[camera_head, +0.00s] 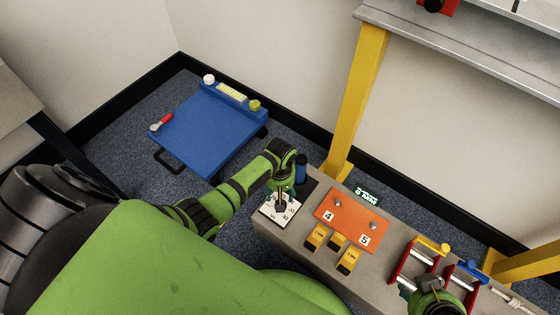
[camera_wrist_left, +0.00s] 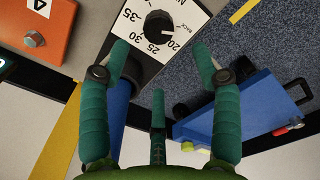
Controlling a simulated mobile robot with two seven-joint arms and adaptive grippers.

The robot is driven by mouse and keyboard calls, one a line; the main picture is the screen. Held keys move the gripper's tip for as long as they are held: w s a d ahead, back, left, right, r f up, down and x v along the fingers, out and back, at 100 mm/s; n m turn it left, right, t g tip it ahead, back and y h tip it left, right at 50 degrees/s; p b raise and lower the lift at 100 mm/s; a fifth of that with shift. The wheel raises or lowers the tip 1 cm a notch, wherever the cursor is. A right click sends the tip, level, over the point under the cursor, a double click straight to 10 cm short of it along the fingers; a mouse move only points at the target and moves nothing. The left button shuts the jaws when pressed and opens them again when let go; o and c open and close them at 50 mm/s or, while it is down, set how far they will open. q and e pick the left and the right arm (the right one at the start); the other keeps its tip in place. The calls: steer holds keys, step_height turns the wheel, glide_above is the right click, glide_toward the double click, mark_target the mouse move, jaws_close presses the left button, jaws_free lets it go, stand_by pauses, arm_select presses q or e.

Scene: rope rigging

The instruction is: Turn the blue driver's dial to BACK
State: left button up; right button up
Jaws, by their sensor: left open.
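The blue driver's body (camera_head: 301,168) stands at the left end of the grey bench, and it also shows as a blue cylinder (camera_wrist_left: 118,108) in the left wrist view. Its black dial (camera_wrist_left: 160,25) sits on a white plate (camera_wrist_left: 128,24) with numbers and the word BACK. A light mark on the dial points right, near BACK; its exact setting is hard to tell. My left gripper (camera_head: 281,196) is over the plate. In the left wrist view its green fingers (camera_wrist_left: 160,62) are spread and empty, apart from the dial. My right gripper (camera_head: 434,296) is at the bottom right, its fingers partly hidden.
An orange panel (camera_head: 348,213) with labels 4 and 5 lies right of the plate, with yellow blocks (camera_head: 316,237) before it. Red and blue frames (camera_head: 411,262) stand near my right gripper. A blue cart (camera_head: 208,132) is on the floor. A yellow post (camera_head: 357,100) rises behind the bench.

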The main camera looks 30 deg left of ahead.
arm_select(q)
steer(key=shift+r, duration=1.9)
